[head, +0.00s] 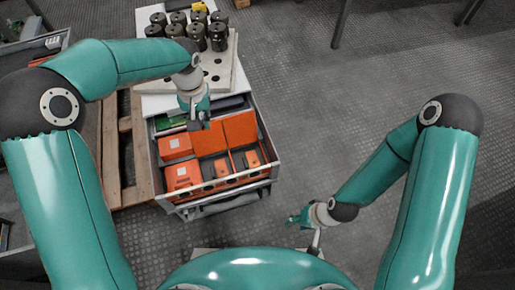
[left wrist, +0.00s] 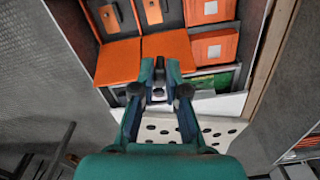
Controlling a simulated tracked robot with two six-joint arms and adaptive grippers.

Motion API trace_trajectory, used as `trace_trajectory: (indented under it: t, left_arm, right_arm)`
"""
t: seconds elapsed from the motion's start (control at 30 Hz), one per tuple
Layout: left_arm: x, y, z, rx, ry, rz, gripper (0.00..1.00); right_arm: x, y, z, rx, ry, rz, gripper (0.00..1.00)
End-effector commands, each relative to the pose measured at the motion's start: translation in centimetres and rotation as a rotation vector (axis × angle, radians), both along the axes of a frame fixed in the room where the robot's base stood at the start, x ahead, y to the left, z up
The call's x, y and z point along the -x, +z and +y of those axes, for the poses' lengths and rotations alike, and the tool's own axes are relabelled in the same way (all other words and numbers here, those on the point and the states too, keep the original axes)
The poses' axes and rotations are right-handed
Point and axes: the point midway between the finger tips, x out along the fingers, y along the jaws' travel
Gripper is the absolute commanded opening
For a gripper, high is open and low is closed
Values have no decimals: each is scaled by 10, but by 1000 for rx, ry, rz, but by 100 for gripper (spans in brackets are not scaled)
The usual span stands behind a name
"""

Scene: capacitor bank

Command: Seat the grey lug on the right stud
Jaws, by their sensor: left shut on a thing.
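My left gripper (head: 198,122) hangs over the open drawer of orange boxes, near its back edge. In the left wrist view its two fingers (left wrist: 159,93) are closed around a small grey piece (left wrist: 158,94), which looks like the grey lug. Its shape is mostly hidden by the fingers. I cannot make out the right stud in either view. Several dark cylindrical capacitors (head: 186,30) stand on a pale plate with holes (head: 228,78) behind the gripper. My right gripper (head: 300,218) is low at the right front, away from the drawer; its fingers are too small to judge.
The drawer (head: 215,183) holds several orange boxes (head: 240,129) and a green item (head: 170,121). A wooden pallet (head: 127,150) lies to its left. A drawer unit (head: 35,50) stands at the far left. The metal floor (head: 320,110) to the right is clear.

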Motion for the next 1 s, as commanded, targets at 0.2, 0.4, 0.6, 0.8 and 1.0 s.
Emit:
trace_trajectory:
  t: [0.2, 0.4, 0.6, 0.8, 1.0]
  left_arm:
    - [-2, -74, -81, -4, 111, 3, 0]
    - [6, -118, -132, -4, 200, 2, 0]
    - [10, -134, -148, -3, 236, 0, 0]
    - [10, -144, -147, -4, 237, 0, 0]
    - [10, -161, -147, -4, 236, 1, 0]
  right_arm:
    - [0, -18, 0, 0, 0, 0, 40]
    - [0, -26, 0, 0, 0, 0, 40]
    - [0, -29, 0, 0, 0, 0, 40]
    - [0, -35, 0, 0, 0, 0, 40]
    - [0, -46, 0, 0, 0, 0, 40]
